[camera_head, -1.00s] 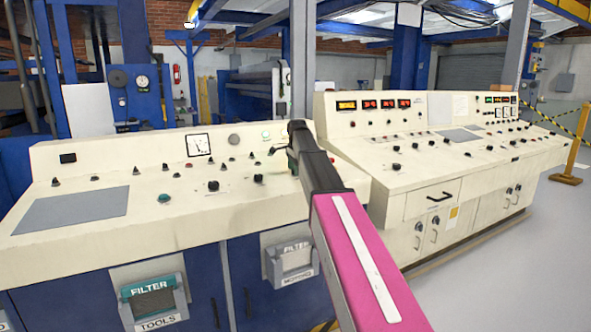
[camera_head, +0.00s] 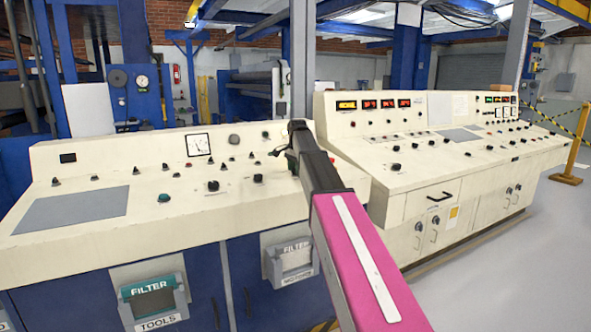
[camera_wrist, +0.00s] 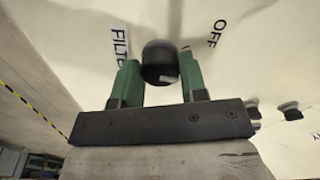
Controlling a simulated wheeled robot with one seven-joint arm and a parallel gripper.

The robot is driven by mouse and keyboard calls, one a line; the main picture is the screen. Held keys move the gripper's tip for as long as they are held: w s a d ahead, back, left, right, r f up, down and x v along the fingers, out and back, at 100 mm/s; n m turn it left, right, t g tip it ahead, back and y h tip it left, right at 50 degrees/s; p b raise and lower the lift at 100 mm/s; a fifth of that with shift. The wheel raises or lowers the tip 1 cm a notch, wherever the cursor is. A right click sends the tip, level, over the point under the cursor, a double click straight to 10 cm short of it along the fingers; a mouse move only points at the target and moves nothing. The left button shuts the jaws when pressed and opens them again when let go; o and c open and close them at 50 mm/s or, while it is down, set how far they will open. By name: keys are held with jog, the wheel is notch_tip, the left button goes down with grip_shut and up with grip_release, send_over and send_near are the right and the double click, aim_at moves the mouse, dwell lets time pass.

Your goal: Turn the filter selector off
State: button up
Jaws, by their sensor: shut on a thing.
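The filter selector is a round black knob (camera_wrist: 160,62) with a pale mark, in the wrist view. It sits on the cream panel between the letters of "FILTER" on its left and "OFF" on its right. My gripper (camera_wrist: 160,80) has its two green fingers on either side of the knob, shut on it. In the head view my gripper (camera_head: 291,158) is at the right end of the left console (camera_head: 100,222), and my arm hides most of the knob there. I cannot tell exactly where the selector points.
Other knobs (camera_wrist: 290,111) stand on the panel to the right of my gripper. A second cream console (camera_head: 440,190) with red displays stands to the right of my arm. Filter bins (camera_head: 290,262) hang on the blue front below the left console. Open floor lies at the far right.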

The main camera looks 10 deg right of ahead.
jog(key=n, duration=0.3)
jog(key=shift+n, duration=2.3)
jog(key=o, duration=0.9)
jog(key=shift+r, duration=0.1)
jog(key=r, duration=0.7)
jog(key=s+r, duration=0.1)
jog(key=r, duration=0.2)
jog(key=shift+s+d+r, duration=0.1)
jog(key=shift+d+r, duration=0.1)
jog(key=shift+r, duration=0.1)
